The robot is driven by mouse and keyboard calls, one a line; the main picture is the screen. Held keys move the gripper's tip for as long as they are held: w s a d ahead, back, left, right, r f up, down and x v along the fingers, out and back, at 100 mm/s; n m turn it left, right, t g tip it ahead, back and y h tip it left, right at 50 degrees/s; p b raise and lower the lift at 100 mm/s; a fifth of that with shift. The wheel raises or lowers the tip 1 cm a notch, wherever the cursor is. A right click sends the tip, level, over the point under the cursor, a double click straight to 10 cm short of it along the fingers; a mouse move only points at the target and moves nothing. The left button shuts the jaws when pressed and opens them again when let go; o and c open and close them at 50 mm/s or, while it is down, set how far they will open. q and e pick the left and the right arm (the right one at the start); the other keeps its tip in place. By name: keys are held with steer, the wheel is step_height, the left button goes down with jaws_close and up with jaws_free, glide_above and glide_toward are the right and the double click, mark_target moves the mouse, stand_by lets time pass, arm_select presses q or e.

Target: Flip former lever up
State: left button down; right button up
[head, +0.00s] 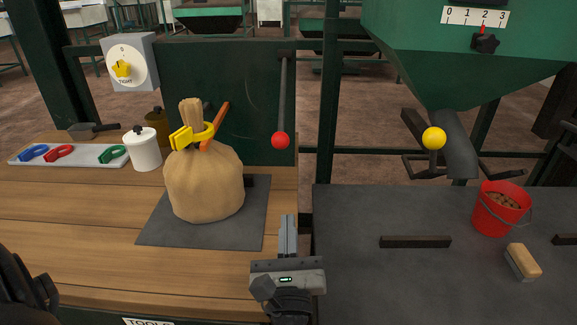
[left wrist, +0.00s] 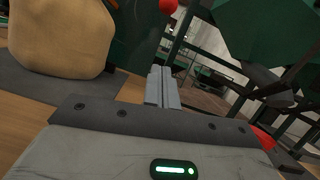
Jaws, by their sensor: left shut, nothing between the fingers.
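A dark lever (head: 284,92) hangs down beside the green panel, with a red ball knob (head: 281,141) at its lower end. The red knob also shows at the top of the left wrist view (left wrist: 168,5). A second knob, a yellow ball (head: 434,138), sits under the green hopper on the right; I cannot tell from its look which lever is the former lever. My left gripper (head: 288,222) is shut and empty, its fingers pointing away below the red knob and apart from it. Its fingers also show in the left wrist view (left wrist: 162,75). My right gripper is out of view.
A tied sack (head: 204,184) with a yellow clamp stands on a dark mat (head: 155,228) to the left. A white canister (head: 143,150) and a tool tray (head: 25,158) are farther left. A red bucket (head: 496,212) and a brush (head: 524,260) are on the grey right-hand surface.

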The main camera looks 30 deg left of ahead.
arm_select(q)
steer(key=shift+w+a+r, duration=0.2)
steer(key=shift+w, duration=0.05)
steer(key=w+a+r+p, duration=0.4)
steer(key=w+a+r, duration=0.1)
steer(key=w+r, duration=0.1)
steer(key=shift+w+a+r+p, duration=0.2)
steer(key=shift+w+r+p, duration=0.1)
steer(key=shift+w+p, duration=0.1)
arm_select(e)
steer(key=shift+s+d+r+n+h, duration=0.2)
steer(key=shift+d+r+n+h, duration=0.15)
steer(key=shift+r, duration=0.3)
